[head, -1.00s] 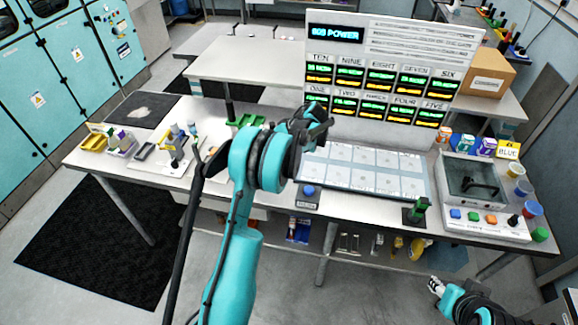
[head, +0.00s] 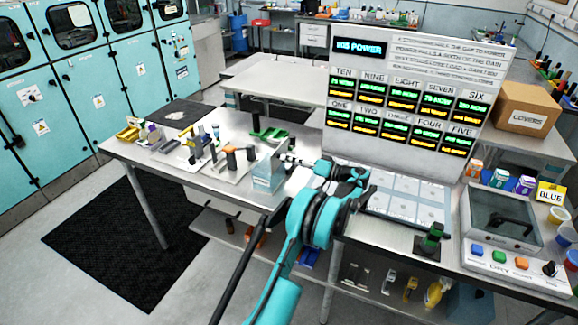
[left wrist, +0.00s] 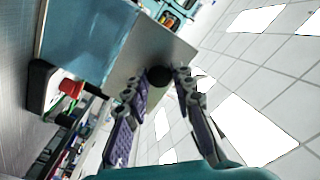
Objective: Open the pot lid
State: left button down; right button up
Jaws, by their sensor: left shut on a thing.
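The pot (head: 268,177) is a light blue, box-shaped vessel on the workbench, left of the display panel. Its blue side (left wrist: 90,38) also shows in the left wrist view, with a flat grey lid (left wrist: 150,45) along its top side and a round black knob (left wrist: 158,76) on the lid. My left gripper (head: 287,160) reaches the pot's top from the right. In the left wrist view its fingertips (left wrist: 159,84) are closed around the knob. I cannot tell whether the lid rests on the pot or is slightly raised. My right gripper is out of view.
A green holder (head: 268,134) and small tools stand left of and behind the pot. The display panel (head: 410,95) rises behind my left gripper. A glass-topped device (head: 505,215) and a cardboard box (head: 525,108) are at the right. The bench's front edge is close to the pot.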

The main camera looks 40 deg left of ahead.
pick_arm(q)
jog(key=shift+d+f+y+b, duration=0.2)
jog(key=shift+y+b, duration=0.2)
jog(key=shift+b, duration=0.1)
jog(key=shift+w, duration=0.1)
jog(key=c, duration=1.3)
grip_release()
jog(key=shift+o, duration=0.2)
jog(key=v, duration=1.2)
jog(key=shift+f, duration=0.1)
